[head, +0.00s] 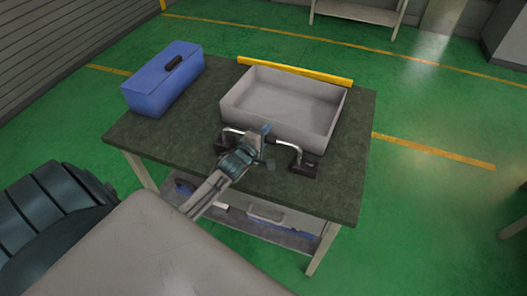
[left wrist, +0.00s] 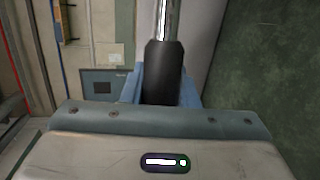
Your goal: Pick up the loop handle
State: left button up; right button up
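The loop handle (head: 284,146) is a silver bar with dark end feet. It lies at the near side of the grey bin on the table; its right foot (head: 304,168) appears at the tabletop, and I cannot tell if it is slightly raised. My left gripper (head: 266,146) is at the middle of the bar and hides part of it. In the left wrist view, the handle's black sleeve (left wrist: 163,72) runs between the blue fingers of the left gripper (left wrist: 162,92), which look pressed against both its sides. My right gripper is not in view.
The grey bin (head: 231,108) stands just beyond the handle, with a yellow bar (head: 296,71) behind it. A blue toolbox (head: 150,97) sits at the table's left. The dark tabletop (head: 341,188) is clear at the right front. A lower shelf (head: 285,236) holds a few items.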

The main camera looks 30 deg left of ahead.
pick_arm(q)
grip_shut()
dwell(1.0)
jog(key=shift+r, duration=0.1)
